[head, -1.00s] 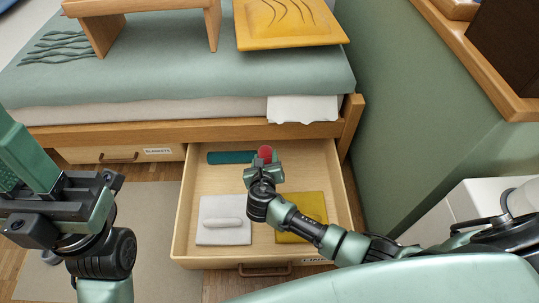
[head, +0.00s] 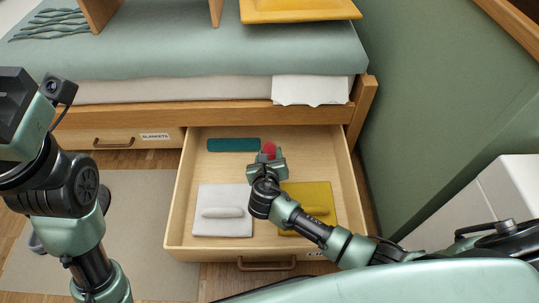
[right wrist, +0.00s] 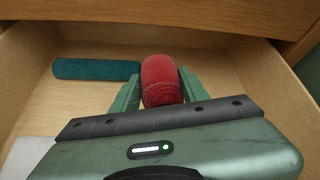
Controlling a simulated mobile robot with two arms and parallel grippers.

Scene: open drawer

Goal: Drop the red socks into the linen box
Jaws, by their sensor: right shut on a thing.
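The red socks (head: 269,150) are a rolled bundle between the fingers of my right gripper (head: 267,158), which is shut on them. In the right wrist view the red socks (right wrist: 161,80) stick out past both green fingers. They are inside the open wooden drawer (head: 172,216), towards its back; whether they touch its floor I cannot tell. The drawer's front label is partly hidden by my right arm, so I cannot read it fully as linen. My left gripper (head: 18,112) is at the upper left, outside the drawer, cut by the picture edge; its fingers do not show clearly.
A teal roll (head: 233,145) lies left of the socks. A folded white cloth (head: 224,226) and a yellow cloth (head: 322,200) lie in the drawer's front. A closed drawer labelled "BLANKETS" (head: 95,142) is at left. A green wall (head: 420,130) stands at right.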

